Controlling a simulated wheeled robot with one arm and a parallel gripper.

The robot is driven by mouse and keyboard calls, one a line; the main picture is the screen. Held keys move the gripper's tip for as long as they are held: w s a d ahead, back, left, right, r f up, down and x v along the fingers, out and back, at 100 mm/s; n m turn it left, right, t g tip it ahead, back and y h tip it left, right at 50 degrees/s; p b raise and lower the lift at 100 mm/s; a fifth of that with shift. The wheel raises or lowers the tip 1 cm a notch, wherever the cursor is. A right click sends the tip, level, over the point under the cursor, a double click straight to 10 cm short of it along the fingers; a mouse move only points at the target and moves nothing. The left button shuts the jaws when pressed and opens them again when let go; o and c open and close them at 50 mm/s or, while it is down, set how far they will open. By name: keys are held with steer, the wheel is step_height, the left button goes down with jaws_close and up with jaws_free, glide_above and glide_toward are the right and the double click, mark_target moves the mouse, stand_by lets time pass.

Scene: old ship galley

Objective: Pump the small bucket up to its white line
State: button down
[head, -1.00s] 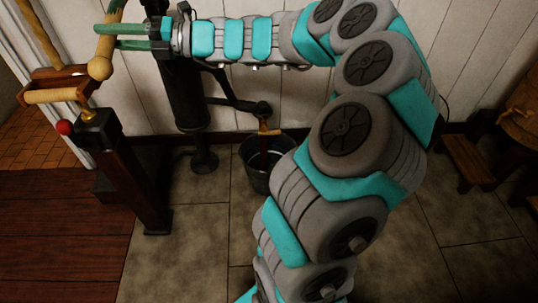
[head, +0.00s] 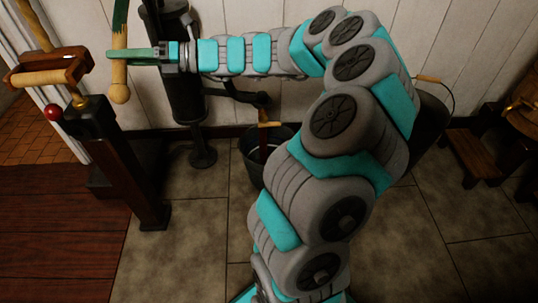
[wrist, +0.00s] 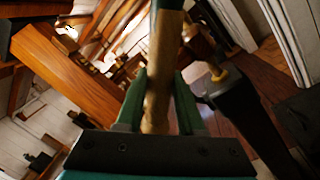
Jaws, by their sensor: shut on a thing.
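My gripper (head: 118,53) is shut on the wooden grip of the pump handle (head: 119,82), left of the dark pump body (head: 182,88). In the wrist view the grip (wrist: 158,85) runs between the green fingers (wrist: 160,105). The pump's spout (head: 245,97) reaches right. The small dark bucket (head: 251,160) stands on the floor below it, partly behind my arm. A reddish-brown upright strip shows at the bucket's mouth, below a small wooden piece. I cannot make out the white line or the water level.
A larger dark bucket (head: 432,120) with a wooden grip on its bail is at the right, partly behind my arm. A dark post (head: 125,165) with a red knob stands at the left. A low wooden stool (head: 478,160) is at the far right. Tiled floor in front is clear.

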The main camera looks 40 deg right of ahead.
steer(key=w+d+f+n+b, duration=0.2)
steer(key=w+f+n, duration=0.1)
steer(key=f, duration=0.5)
steer(key=shift+n+g+b, duration=0.35)
steer(key=shift+n+g, duration=0.05)
steer(key=shift+s+a+r+m+t+p, duration=0.15)
steer(key=shift+s+a+r+m+p, duration=0.35)
steer(key=shift+r+p, duration=0.9)
steer(key=shift+s+a+r+m+t+p, duration=0.25)
steer(key=shift+s+r+m+p, duration=0.3)
steer(key=shift+r+m+p, duration=0.6)
steer(key=shift+s+a+r+m+t+p, duration=0.1)
steer(key=shift+s+a+r+m+p, duration=0.35)
steer(key=shift+r+p, duration=1.2)
steer(key=shift+s+r, duration=0.1)
steer(key=shift+r, duration=0.1)
steer(key=r+m, duration=0.1)
steer(key=r, duration=0.2)
steer(key=r+m, duration=0.1)
steer(key=r, duration=0.2)
steer(key=r+m, duration=0.2)
steer(key=r, duration=0.1)
steer(key=shift+s+a+r+t, duration=0.15)
steer(key=shift+s+r+t, duration=0.05)
steer(key=shift+s+t, duration=0.2)
steer(key=shift+f+b, duration=0.15)
steer(key=shift+b, duration=0.15)
